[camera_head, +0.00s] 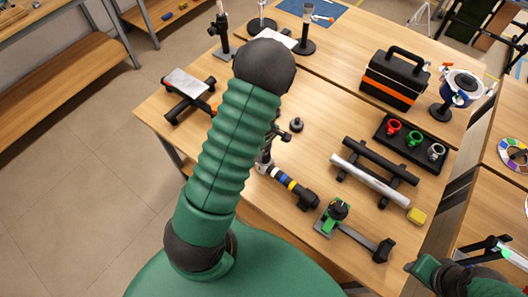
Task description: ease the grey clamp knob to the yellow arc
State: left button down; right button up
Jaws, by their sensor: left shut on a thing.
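My left arm crosses the middle of the view and covers much of the table. Its gripper (268,150) shows only in part, dark and small, past the arm's right edge. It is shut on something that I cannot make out. A dark cylinder with white, yellow and blue bands (286,183) lies just below it; I cannot tell whether they touch. I cannot pick out the grey clamp knob for certain. The yellow band (282,178) may be the yellow arc. My right gripper (503,253) is at the lower right, away from the cylinder; its finger opening is unclear.
A green clamp-like fixture (337,211) stands near the front edge. A small dark knobbed piece (296,125) stands near the arm.

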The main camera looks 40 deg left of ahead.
pick_arm(q)
jog(key=shift+a, duration=0.5)
jog(key=shift+d+r+n+p, duration=0.1)
jog(key=shift+d+n+p, duration=0.2)
jog(key=shift+d+n, duration=0.2)
pick_arm(e)
jog(key=shift+r, duration=0.4)
pick_arm(q)
jog(key=shift+a, duration=0.1)
pick_arm(e)
jog(key=shift+a+r, duration=0.1)
jog(key=shift+a, duration=0.05)
pick_arm(q)
jog(key=shift+a+n, duration=0.25)
jog(key=shift+n, duration=0.05)
pick_arm(e)
jog(key=shift+a, duration=0.3)
pick_arm(q)
jog(key=shift+d, duration=0.2)
pick_arm(e)
jog(key=shift+d, duration=0.25)
pick_arm(q)
jog(key=shift+a, duration=0.15)
pick_arm(e)
jog(key=shift+a, duration=0.15)
